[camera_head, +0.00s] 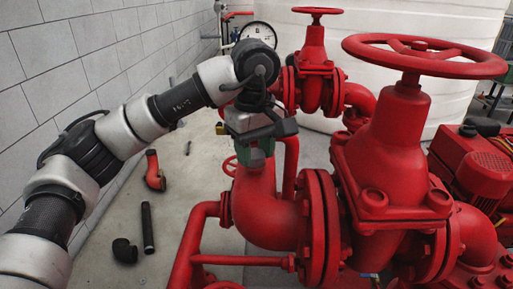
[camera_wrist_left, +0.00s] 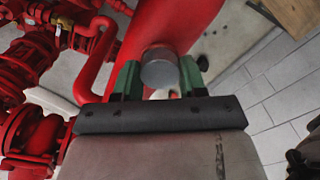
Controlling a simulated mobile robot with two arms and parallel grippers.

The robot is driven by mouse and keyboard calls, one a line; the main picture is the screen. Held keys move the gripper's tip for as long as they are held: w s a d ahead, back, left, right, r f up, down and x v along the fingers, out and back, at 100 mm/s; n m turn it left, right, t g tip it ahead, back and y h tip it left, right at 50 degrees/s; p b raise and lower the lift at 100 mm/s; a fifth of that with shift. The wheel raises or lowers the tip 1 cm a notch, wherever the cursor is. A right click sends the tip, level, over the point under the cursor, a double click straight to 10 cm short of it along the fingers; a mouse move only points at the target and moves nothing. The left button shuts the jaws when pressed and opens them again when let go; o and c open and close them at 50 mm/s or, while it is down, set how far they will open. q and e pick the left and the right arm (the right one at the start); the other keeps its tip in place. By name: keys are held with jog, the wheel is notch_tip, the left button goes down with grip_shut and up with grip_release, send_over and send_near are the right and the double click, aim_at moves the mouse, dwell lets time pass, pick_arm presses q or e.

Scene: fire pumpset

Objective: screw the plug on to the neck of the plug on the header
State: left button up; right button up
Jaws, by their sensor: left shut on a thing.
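My left gripper (camera_head: 251,156) is above the red header pipe (camera_head: 262,205) in the head view. In the left wrist view, its two green fingers (camera_wrist_left: 159,80) are shut on the grey round plug (camera_wrist_left: 160,71), one on each side. The plug's flat end faces the wrist camera. A brownish rim, perhaps the neck (camera_wrist_left: 157,49), shows just behind the plug against the red header pipe (camera_wrist_left: 165,22). I cannot tell how far the plug sits on the neck. In the head view the gripper hides the plug and neck. My right gripper is not in view.
A large red handwheel valve (camera_head: 396,150) stands right of the gripper, and a smaller valve (camera_head: 313,65) stands behind. A pressure gauge (camera_head: 258,33) is at the back. A block wall is left.

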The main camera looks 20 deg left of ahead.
pick_arm(q)
jog(key=shift+m, duration=0.5)
jog(key=shift+m, duration=0.6)
jog(key=o, duration=0.6)
jog(key=shift+m, duration=0.5)
jog(key=o, duration=0.6)
